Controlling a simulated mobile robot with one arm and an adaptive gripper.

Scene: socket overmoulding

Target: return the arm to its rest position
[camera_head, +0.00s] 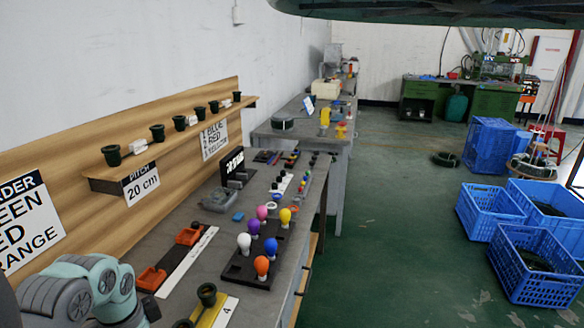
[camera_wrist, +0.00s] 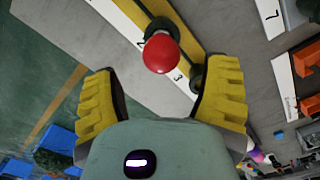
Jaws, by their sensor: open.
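My gripper (camera_wrist: 162,88) shows in the wrist view with its two yellow ribbed fingers spread wide apart, with nothing between them in contact. A red bulb (camera_wrist: 161,54) appears beyond the gap between the fingers, seated upright in a dark socket on a yellow and white numbered strip (camera_wrist: 126,14). A second dark socket (camera_wrist: 196,84) on that strip is partly covered by the right finger. In the head view my teal arm (camera_head: 80,290) is at the lower left, and the gripper itself is out of that picture.
In the head view, a black holder (camera_head: 236,268) bears several coloured bulbs near the arm. Orange parts (camera_head: 151,279) sit beside a white strip. A wooden shelf (camera_head: 108,172) with dark pots runs along the wall. Blue crates (camera_head: 537,290) stand on the floor at right; the green floor between is clear.

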